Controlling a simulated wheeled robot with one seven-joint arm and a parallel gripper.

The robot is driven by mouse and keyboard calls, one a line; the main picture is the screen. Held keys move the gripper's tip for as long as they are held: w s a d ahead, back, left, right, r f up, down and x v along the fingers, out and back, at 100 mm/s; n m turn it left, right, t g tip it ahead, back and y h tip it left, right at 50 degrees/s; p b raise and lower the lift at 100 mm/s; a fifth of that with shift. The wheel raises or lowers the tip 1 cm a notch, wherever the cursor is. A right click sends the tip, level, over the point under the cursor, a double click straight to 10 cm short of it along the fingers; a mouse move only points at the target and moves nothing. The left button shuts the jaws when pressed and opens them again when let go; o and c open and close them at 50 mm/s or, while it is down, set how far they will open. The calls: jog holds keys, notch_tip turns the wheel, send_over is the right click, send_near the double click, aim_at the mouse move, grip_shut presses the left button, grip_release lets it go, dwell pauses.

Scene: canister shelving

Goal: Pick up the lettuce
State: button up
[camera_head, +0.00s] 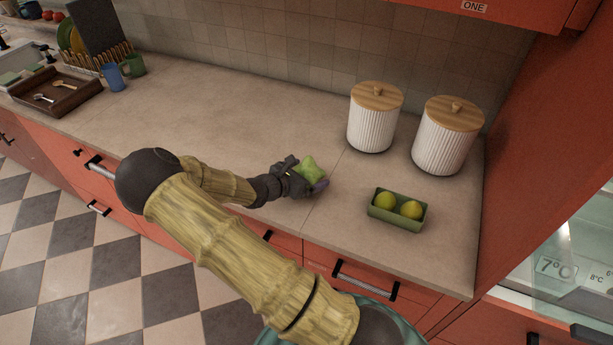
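The lettuce (312,168) is a small light-green lump over the countertop, near its front edge and left of the green tray. My gripper (308,179) is at the lettuce, with one dark finger on its far left side and another, purplish at the tip, on its near right side. The lettuce sits between the fingers. The view is too small to tell whether the fingers press on it, or whether it rests on the counter or is held just above it.
A green tray (396,222) with two yellow-green fruits stands to the right. Two white ribbed canisters (372,125) with wooden lids stand behind. A wooden tray (58,98), mugs (112,77) and a dish rack are at the far left. The counter (215,105) between is clear.

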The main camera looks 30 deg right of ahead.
jog(key=c, duration=0.9)
jog(key=shift+r, duration=0.1)
notch_tip(320, 180, up, 10)
jog(key=shift+f+b, duration=0.1)
jog(key=shift+b, duration=0.25)
